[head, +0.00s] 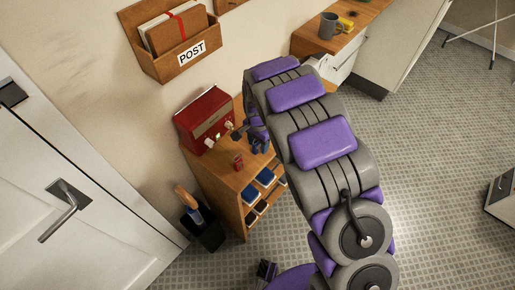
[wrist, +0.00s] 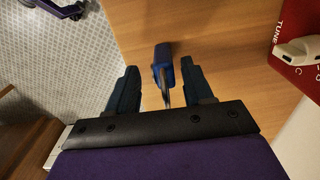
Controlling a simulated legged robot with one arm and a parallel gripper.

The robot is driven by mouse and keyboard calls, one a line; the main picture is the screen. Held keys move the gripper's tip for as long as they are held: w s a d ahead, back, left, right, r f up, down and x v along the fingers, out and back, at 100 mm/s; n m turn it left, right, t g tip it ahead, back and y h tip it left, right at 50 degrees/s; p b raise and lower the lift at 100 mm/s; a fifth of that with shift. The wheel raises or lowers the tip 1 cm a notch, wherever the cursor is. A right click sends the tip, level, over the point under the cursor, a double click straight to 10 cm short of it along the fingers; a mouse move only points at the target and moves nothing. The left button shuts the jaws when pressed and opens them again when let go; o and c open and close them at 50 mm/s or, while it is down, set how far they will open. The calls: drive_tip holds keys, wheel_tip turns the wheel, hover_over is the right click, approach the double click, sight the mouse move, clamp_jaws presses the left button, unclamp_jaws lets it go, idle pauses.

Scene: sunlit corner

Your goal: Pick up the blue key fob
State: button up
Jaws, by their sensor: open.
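The blue key fob (wrist: 164,60) lies over the wooden cabinet top in the wrist view, with a metal part pointing toward my gripper's base. My gripper (wrist: 159,68) is open, with one dark finger on each side of the fob. Gaps show between the fob and both fingers, so it is not clamped. In the head view my gripper (head: 260,143) is low over the wooden cabinet (head: 222,175), and I cannot make out the fob there. The exact height of the fingers above the wood is hard to tell.
A red box (head: 205,118) with pale fittings stands beside my gripper against the wall, and its corner shows in the wrist view (wrist: 300,35). A small red object (head: 238,162) stands on the cabinet top. A post holder (head: 172,42) hangs above.

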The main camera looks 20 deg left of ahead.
drive_tip(key=shift+a+f, duration=0.2)
drive_tip(key=shift+f, duration=0.8)
drive_tip(key=shift+a, duration=0.5)
drive_tip(key=shift+c, duration=0.6)
drive_tip(key=shift+d, duration=0.5)
drive_tip(key=c, duration=0.6)
clamp_jaws()
drive_tip(key=shift+a, duration=0.35)
drive_tip(key=shift+r, duration=0.1)
